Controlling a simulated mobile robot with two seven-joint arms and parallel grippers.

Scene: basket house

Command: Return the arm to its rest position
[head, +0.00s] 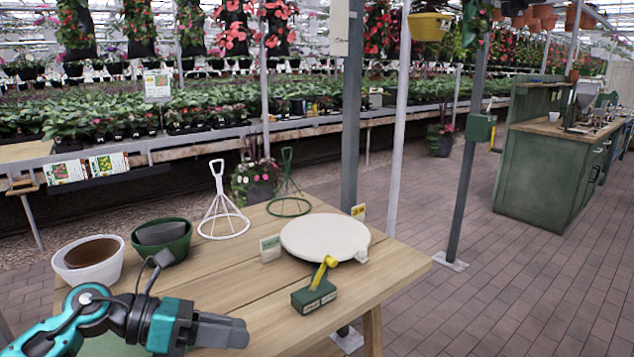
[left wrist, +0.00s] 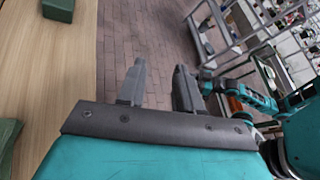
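My left arm (head: 90,310) reaches in from the lower left of the head view, over the front of the wooden table. Its gripper (head: 240,333) points right, and nothing shows in it. In the left wrist view the two dark fingers of the left gripper (left wrist: 159,88) stand apart, with only brick floor visible between them. A teal arm, which looks like my right one (left wrist: 255,92), shows at the right of the left wrist view. Its end is too small and partly covered to tell the finger state.
On the wooden table (head: 385,270) stand a white pot (head: 75,272), a green pot (head: 178,245), two wire stands, a round white disc (head: 325,235) and a green block with a yellow handle (head: 315,290). A grey post rises behind.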

